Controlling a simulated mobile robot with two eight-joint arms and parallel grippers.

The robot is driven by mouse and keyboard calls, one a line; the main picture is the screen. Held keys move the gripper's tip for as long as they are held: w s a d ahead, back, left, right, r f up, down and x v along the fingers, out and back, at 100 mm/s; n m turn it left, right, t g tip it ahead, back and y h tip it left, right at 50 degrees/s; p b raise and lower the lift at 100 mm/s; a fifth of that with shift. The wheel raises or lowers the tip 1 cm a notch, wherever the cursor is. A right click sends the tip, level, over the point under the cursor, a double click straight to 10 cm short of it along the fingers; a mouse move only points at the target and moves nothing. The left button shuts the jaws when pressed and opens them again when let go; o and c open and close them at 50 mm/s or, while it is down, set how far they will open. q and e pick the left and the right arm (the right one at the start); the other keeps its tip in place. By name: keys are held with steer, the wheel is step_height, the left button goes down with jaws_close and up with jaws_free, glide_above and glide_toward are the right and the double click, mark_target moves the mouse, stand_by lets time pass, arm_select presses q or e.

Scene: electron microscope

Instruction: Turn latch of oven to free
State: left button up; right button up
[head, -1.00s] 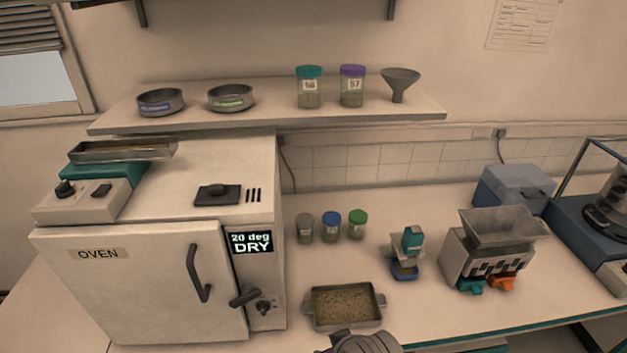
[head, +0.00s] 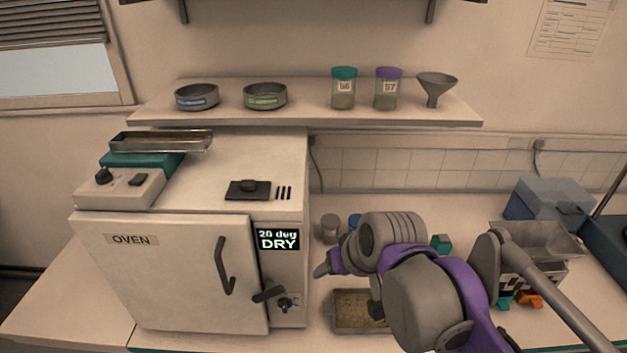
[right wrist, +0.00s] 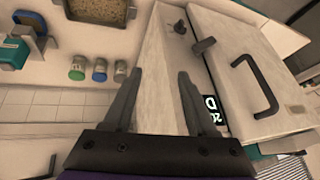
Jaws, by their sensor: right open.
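The white oven (head: 170,265) stands at the left with its door closed. Its dark latch (head: 268,294) sits at the door's right edge, tilted, below the display reading "20 deg DRY" (head: 278,240). In the right wrist view the latch (right wrist: 204,45) lies beyond the fingertips, beside the small dark knob (right wrist: 180,27). My right gripper (right wrist: 156,78) is open and empty, its fingers spread in front of the oven's side and front panel. In the head view my right gripper (head: 322,269) shows just right of the oven, apart from the latch, partly hidden by my wrist. My left gripper is out of view.
The door handle (head: 223,266) stands out left of the latch. A tray of grain (head: 350,305) lies right of the oven, partly behind my arm. Capped jars (right wrist: 99,70) stand near it. A shelf (head: 310,116) with dishes and jars hangs above.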

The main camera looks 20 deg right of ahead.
steer(key=w+a+r+y, duration=0.1)
steer(key=w+r, duration=0.3)
steer(key=r, duration=0.3)
steer(key=w+a+r+y, duration=0.1)
steer(key=w+r, duration=0.3)
steer(key=r, duration=0.4)
steer(key=shift+w+r+m, duration=0.15)
steer(key=shift+r+m, duration=0.1)
steer(key=shift+m, duration=0.15)
